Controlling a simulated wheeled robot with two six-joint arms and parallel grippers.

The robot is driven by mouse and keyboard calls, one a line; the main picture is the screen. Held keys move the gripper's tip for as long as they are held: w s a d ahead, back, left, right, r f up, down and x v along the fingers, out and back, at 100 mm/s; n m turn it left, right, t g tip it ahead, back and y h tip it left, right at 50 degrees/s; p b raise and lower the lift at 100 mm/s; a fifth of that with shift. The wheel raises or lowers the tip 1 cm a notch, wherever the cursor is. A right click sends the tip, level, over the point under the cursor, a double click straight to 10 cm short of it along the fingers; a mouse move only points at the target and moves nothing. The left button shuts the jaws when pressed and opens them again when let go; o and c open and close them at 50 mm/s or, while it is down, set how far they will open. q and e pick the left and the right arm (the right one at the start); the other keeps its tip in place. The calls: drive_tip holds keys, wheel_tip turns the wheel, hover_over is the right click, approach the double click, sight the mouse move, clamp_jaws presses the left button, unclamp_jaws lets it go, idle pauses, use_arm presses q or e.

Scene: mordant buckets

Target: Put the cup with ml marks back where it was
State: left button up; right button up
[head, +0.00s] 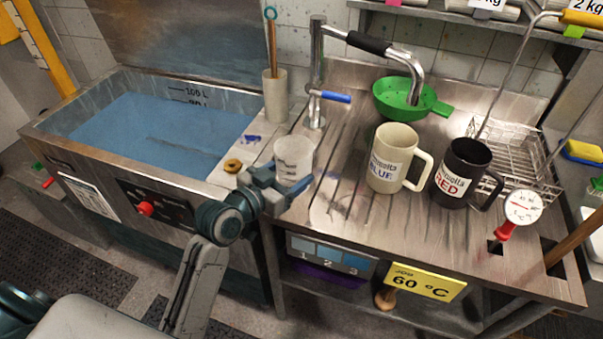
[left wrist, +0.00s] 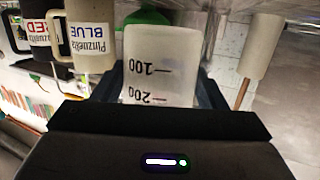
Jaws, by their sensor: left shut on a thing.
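The cup with ml marks (head: 293,158) is a whitish translucent cup, upright at the left end of the steel drainboard. My left gripper (head: 284,184) is shut on it from the near side, with its blue-grey fingers on either side of the cup's lower part. In the left wrist view the cup (left wrist: 160,62) fills the middle between dark fingers, its 100 and 200 marks upside down. I cannot tell whether its base touches the surface. My right gripper is not in view.
A cream BLUE mug (head: 392,160) and a black RED mug (head: 460,172) stand to the right. A green strainer (head: 398,97) sits under the tap (head: 316,75). A holder with a stick (head: 275,95) stands behind the cup. The blue bath (head: 150,130) lies left.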

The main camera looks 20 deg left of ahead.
sight(301, 178)
use_arm(q)
drive_tip(key=x, duration=0.3)
drive_tip(key=shift+w+d+r+p, duration=0.1)
drive_tip(key=shift+w+d+p, duration=0.2)
drive_tip(key=shift+d, duration=0.05)
wheel_tip(301, 178, down, 3)
drive_tip(key=shift+r+p, duration=0.1)
drive_tip(key=shift+p, duration=0.25)
drive_tip(key=shift+f, duration=0.3)
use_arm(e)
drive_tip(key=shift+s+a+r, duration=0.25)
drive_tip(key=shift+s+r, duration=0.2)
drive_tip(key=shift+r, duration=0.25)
use_arm(q)
drive_tip(key=shift+f, duration=0.1)
drive_tip(key=shift+f, duration=0.15)
drive_tip(key=o, duration=1.2)
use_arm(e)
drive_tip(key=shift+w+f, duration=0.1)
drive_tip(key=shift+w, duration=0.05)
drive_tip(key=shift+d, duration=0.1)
